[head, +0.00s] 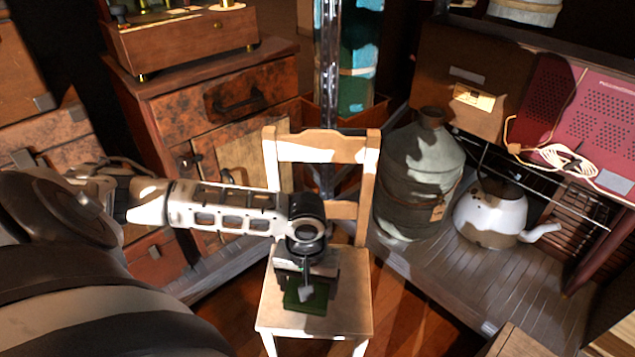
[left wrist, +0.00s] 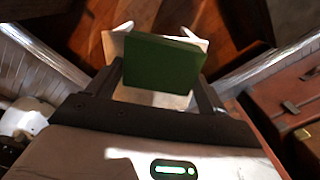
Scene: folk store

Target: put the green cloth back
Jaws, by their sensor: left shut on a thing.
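The green cloth (head: 310,302) looks like a flat folded block. My left gripper (head: 304,284) is shut on it, over the seat of a wooden chair (head: 340,318). In the left wrist view the cloth (left wrist: 160,66) sits between the two fingers of my left gripper (left wrist: 155,88), with the pale chair seat (left wrist: 150,97) behind it. I cannot tell whether the cloth touches the seat. My right gripper is in neither view.
The chair's backrest (head: 320,146) rises behind my left arm. A large grey jug (head: 418,170) and a white kettle (head: 490,217) stand on a low plank platform at right. A wooden cabinet (head: 215,100) stands behind on the left. Some bare floor shows beside the chair.

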